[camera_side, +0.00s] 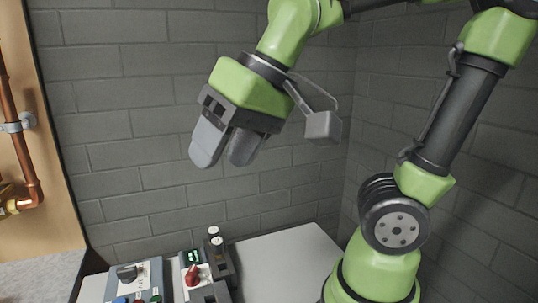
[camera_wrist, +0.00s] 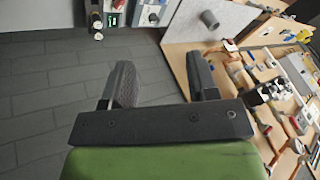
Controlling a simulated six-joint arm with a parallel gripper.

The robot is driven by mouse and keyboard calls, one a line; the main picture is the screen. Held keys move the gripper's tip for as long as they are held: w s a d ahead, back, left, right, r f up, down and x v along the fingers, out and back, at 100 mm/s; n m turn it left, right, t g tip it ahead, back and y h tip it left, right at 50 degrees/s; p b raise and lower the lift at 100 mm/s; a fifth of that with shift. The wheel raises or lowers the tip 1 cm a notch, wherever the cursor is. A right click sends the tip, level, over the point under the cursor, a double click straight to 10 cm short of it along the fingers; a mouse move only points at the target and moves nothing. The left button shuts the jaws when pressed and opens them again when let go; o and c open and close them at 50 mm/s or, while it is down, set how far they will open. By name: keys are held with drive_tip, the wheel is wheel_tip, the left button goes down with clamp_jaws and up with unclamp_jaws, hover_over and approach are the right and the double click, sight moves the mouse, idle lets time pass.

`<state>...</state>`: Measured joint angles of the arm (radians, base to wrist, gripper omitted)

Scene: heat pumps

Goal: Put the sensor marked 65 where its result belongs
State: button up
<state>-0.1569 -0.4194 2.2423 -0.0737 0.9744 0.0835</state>
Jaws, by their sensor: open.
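My gripper (camera_side: 222,160) is open and empty, high above the bench in the side view, its fingers pointing down. Its two dark fingers also show apart in the wrist view (camera_wrist: 160,65), with nothing between them. In the side view, two small dark cylinders with white tops (camera_side: 214,232) stand in a dark rack at the bench's back; they may be sensors. A tester with a green display (camera_side: 194,257) and a red knob stands left of the rack. No marking 65 can be read in either view, and the display's text is too small to read.
A grey control box (camera_side: 128,275) with a dark knob and coloured buttons stands left of the tester. The white bench top (camera_side: 290,255) is clear on the right. Copper pipes (camera_side: 22,150) run on a wooden panel at far left. The wrist view shows a cluttered wooden board (camera_wrist: 235,62) at right.

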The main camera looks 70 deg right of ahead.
drive_tip(key=s+d, duration=0.1)
drive_tip(key=s+f+t, duration=0.1)
drive_tip(key=s, duration=0.1)
drive_tip(key=s+d+t, duration=0.1)
drive_tip(key=s, duration=0.1)
drive_tip(key=shift+d+f+m, duration=0.15)
drive_tip(key=shift+d+m, duration=0.15)
drive_tip(key=shift+m, duration=0.1)
idle(0.8)
